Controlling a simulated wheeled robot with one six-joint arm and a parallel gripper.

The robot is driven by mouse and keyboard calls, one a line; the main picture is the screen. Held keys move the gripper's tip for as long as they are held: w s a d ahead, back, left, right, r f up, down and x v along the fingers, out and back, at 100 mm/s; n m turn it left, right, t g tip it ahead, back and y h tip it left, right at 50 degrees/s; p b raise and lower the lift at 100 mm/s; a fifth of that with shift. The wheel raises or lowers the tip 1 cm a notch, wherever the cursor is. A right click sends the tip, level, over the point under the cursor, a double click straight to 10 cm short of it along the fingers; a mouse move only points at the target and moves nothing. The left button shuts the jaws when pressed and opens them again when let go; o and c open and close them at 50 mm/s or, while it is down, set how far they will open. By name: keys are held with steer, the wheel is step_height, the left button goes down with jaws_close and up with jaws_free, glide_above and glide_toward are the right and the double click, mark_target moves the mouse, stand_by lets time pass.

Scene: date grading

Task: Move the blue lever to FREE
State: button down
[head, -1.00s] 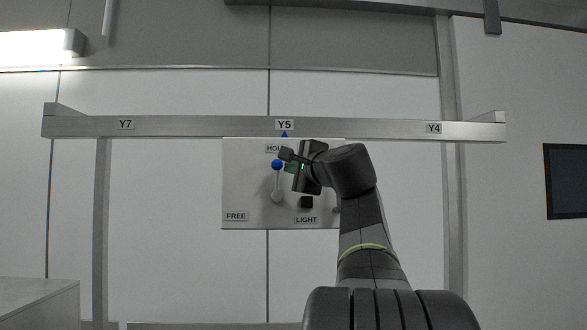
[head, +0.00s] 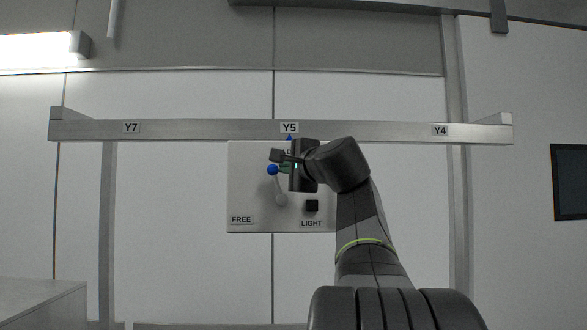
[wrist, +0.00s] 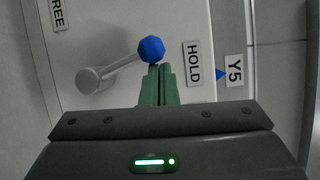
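The blue lever has a blue ball knob (head: 272,169) on a grey arm and pivots low on a pale panel (head: 257,207). It leans a little left of upright, nearer the HOLD label than the FREE label (head: 241,220). In the wrist view the knob (wrist: 151,49) is beside the HOLD label (wrist: 193,64). My gripper (wrist: 159,72) has its green fingers together, with nothing between them. The fingertips are against or very close to the knob, on its right in the head view. My gripper hides most of the HOLD label in the head view.
A metal rail (head: 360,131) with Y7, Y5 and Y4 labels runs above the panel.

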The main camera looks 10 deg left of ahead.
mark_target(269, 169)
steer(key=a, duration=0.2)
steer(key=s+a, duration=0.1)
steer(key=shift+s+a+f, duration=0.1)
steer(key=shift+a+f, duration=0.1)
steer(key=shift+a, duration=0.15)
steer(key=shift+s+a+f+b, duration=0.2)
steer(key=shift+a+f, duration=0.3)
steer(key=shift+a, duration=0.2)
steer(key=shift+s+a+f+b, duration=0.1)
steer(key=shift+s+a+f, duration=0.1)
steer(key=shift+a+f, duration=0.4)
steer(key=shift+s+a+f+n+g+h+p, duration=0.15)
steer(key=shift+a+f+n+g+h+p, duration=0.45)
steer(key=shift+n, duration=0.7)
steer(key=shift+a+f, duration=0.15)
steer(key=shift+f, duration=0.05)
